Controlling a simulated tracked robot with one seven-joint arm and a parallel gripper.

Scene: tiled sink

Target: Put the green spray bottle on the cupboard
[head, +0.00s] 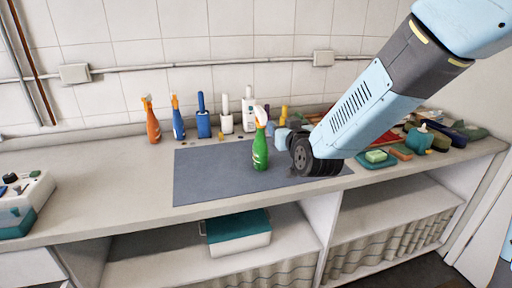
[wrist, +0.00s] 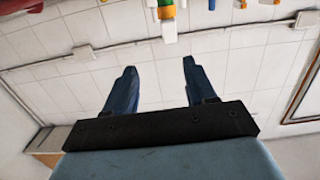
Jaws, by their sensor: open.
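The green spray bottle (head: 260,148), with a white and orange spray head, stands upright on the grey mat (head: 215,172) on the counter. My gripper (head: 281,139) is just right of the bottle at about its mid-height, partly hidden by my own wrist. I cannot tell whether it touches the bottle. In the wrist view my gripper (wrist: 159,66) has its two blue fingers wide apart with nothing between them. No separate cupboard is clear; below the counter (head: 110,170) are open compartments.
Behind the mat stand an orange spray bottle (head: 151,120), a blue spray bottle (head: 178,118) and several other bottles. Sponges and trays (head: 378,157) crowd the right. A teal-lidded box (head: 238,236) sits on the lower shelf. The counter left of the mat is mostly clear.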

